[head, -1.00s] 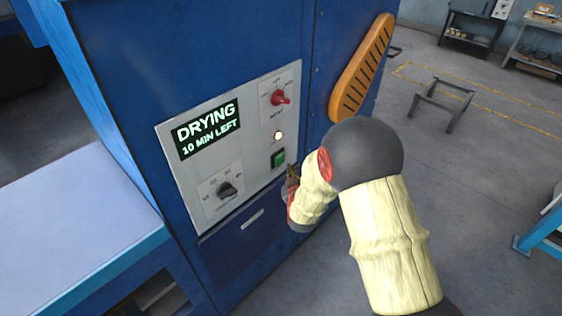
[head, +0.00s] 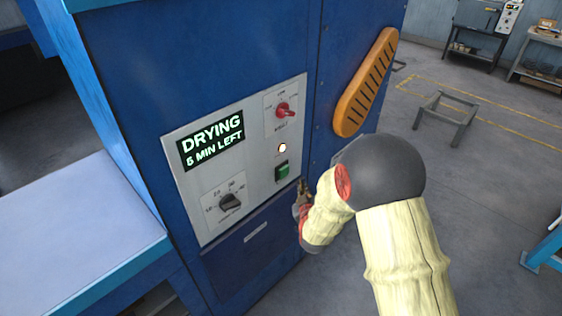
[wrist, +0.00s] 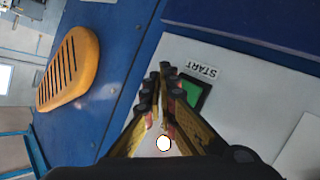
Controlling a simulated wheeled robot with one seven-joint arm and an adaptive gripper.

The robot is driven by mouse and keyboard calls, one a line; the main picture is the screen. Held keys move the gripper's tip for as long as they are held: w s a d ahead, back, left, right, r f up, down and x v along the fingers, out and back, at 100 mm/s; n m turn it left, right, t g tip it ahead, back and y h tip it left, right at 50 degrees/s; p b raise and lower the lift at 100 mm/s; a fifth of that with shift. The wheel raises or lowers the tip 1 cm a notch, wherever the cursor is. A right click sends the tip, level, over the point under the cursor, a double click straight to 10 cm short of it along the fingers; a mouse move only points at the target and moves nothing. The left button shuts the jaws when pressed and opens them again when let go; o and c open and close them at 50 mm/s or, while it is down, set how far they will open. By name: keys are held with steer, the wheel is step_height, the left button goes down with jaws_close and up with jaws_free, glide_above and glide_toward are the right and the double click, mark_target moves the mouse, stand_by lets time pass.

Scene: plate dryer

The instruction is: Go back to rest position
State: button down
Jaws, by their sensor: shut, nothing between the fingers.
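My gripper (head: 302,185) is shut and empty, close to the lower right edge of the dryer's white control panel (head: 196,207). In the wrist view my gripper (wrist: 163,70) has its fingertips together beside the green start button (wrist: 191,93), with the START label just past it. In the head view the green button (head: 282,171) is lit dark green, just up and left of the fingertips. I cannot tell if the fingers touch the panel. The display (head: 212,140) reads "DRYING 5 MIN LEFT". A lamp (head: 282,148) glows above the button.
The blue dryer cabinet (head: 235,55) fills the middle. An orange slotted part (head: 366,85) sticks out on its right. A red knob (head: 286,110) and a black knob (head: 230,202) sit on the panel. A pale table (head: 70,225) is at left. Open floor lies right, with a low metal frame (head: 446,118).

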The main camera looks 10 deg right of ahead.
steer(key=s+a+f+m+g+y, duration=0.1)
steer(key=s+a+f+g, duration=0.1)
steer(key=s+f+g, duration=0.55)
steer(key=s+a+f+m+y, duration=0.1)
steer(key=s+f, duration=0.1)
steer(key=s, duration=0.4)
steer(key=s+d+r+m, duration=0.1)
steer(key=s+r, duration=1.1)
steer(key=r, duration=0.3)
steer(key=s+d+r+m+g, duration=0.1)
steer(key=s+r, duration=1.2)
steer(key=r, duration=0.2)
steer(key=shift+r, duration=0.4)
steer(key=shift+s, duration=0.1)
